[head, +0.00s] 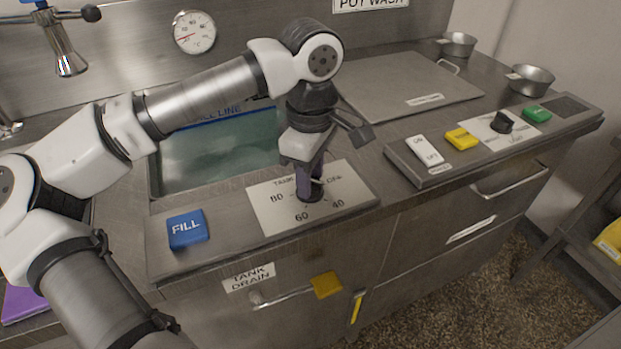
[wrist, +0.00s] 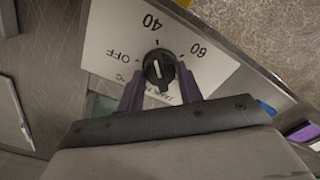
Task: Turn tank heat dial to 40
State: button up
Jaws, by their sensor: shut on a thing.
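The tank heat dial (wrist: 158,68) is a black round knob on a white plate marked OFF, 40, 60 and 80. The plate (head: 262,208) lies on the counter's front strip, and my gripper hides part of it. In the wrist view, the white line on the knob lies roughly along the direction of the 40 tick. My gripper (head: 311,188) points down at the dial, its purple fingers shut on the knob's sides. The fingers also show in the wrist view (wrist: 160,90), one on each side of the dial.
A blue FILL button (head: 187,230) is left of the plate. The water-filled tank (head: 220,150) lies behind it. A raised panel at right carries a white switch (head: 425,150), a yellow button (head: 461,139), a black knob (head: 501,122) and a green button (head: 537,114).

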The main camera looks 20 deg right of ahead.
jog(key=shift+m, duration=0.6)
jog(key=o, duration=1)
notch_tip(320, 180, up, 14)
jog(key=shift+f+b, duration=0.1)
jog(key=shift+b, duration=0.25)
